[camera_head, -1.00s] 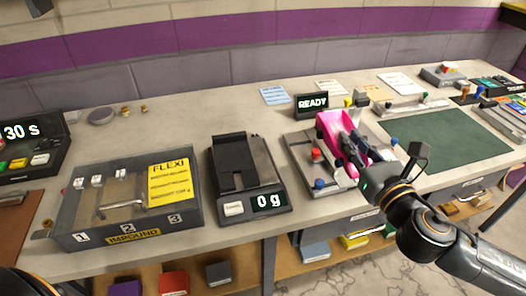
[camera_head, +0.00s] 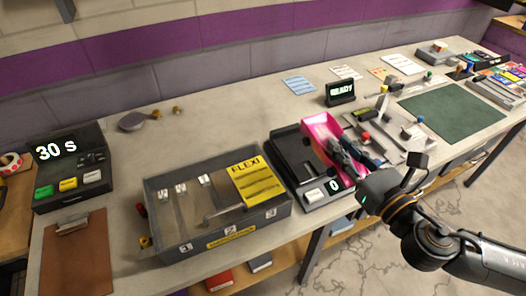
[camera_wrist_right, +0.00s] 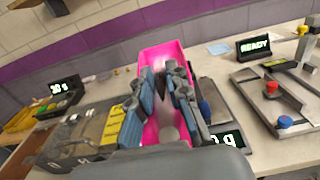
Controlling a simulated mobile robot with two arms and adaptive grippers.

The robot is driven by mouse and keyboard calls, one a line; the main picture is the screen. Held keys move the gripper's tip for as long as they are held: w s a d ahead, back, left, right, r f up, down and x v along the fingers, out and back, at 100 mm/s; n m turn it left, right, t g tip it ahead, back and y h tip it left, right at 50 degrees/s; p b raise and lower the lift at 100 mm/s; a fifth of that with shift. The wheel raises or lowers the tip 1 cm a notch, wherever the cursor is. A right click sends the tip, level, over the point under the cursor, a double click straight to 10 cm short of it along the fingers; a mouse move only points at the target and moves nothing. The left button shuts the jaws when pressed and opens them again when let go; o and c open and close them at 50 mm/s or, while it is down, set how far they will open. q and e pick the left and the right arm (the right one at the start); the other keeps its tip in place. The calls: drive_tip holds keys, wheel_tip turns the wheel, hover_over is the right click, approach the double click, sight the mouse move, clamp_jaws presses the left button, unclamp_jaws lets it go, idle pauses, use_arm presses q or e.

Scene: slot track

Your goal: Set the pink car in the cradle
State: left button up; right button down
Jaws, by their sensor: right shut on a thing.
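The pink car (camera_head: 319,127) is held in my right gripper (camera_head: 347,155), whose fingers are shut on it. The car is over the right part of the black scale (camera_head: 290,158), and I cannot tell whether it touches it. The scale's top has a dark raised holder, possibly the cradle, partly hidden by the car and gripper. The scale's display shows 0. In the right wrist view, the pink car (camera_wrist_right: 162,55) sits between the gripper fingers (camera_wrist_right: 163,80), hiding most of the scale (camera_wrist_right: 208,92). My left gripper is not in view.
A grey impound bin (camera_head: 215,210) with a yellow FLEXI card stands left of the scale. A metal jig with coloured knobs (camera_head: 400,128) stands to the right, before a READY sign (camera_head: 340,93). A green mat (camera_head: 452,115) lies farther right. A timer (camera_head: 70,165) shows 30 s.

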sight(324, 132)
drive_tip(key=shift+s+a, duration=0.1)
drive_tip(key=shift+a, duration=0.25)
drive_tip(key=shift+b, duration=0.45)
drive_tip(key=w+b, duration=0.1)
drive_tip(key=b, duration=0.1)
drive_tip(key=w+f+b, duration=0.1)
drive_tip(key=b, duration=0.1)
drive_tip(key=shift+w+f+b, duration=0.1)
drive_tip(key=shift+f+b, duration=0.15)
drive_tip(key=shift+b, duration=0.05)
drive_tip(key=w, duration=0.1)
drive_tip(key=w+f, duration=0.1)
drive_tip(key=w, duration=0.1)
drive_tip(key=w+a, duration=0.1)
drive_tip(key=w, duration=0.1)
drive_tip(key=shift+w+f+p, duration=0.15)
drive_tip(key=shift+f+p, duration=0.05)
drive_tip(key=shift+p, duration=0.15)
drive_tip(key=w+f, duration=0.2)
drive_tip(key=w+a+f, duration=0.1)
drive_tip(key=w+f, duration=0.1)
drive_tip(key=w+f+b, duration=0.1)
drive_tip(key=w+f, duration=0.1)
drive_tip(key=f, duration=0.1)
drive_tip(key=shift+w+a, duration=0.15)
drive_tip(key=shift+f, duration=1.5)
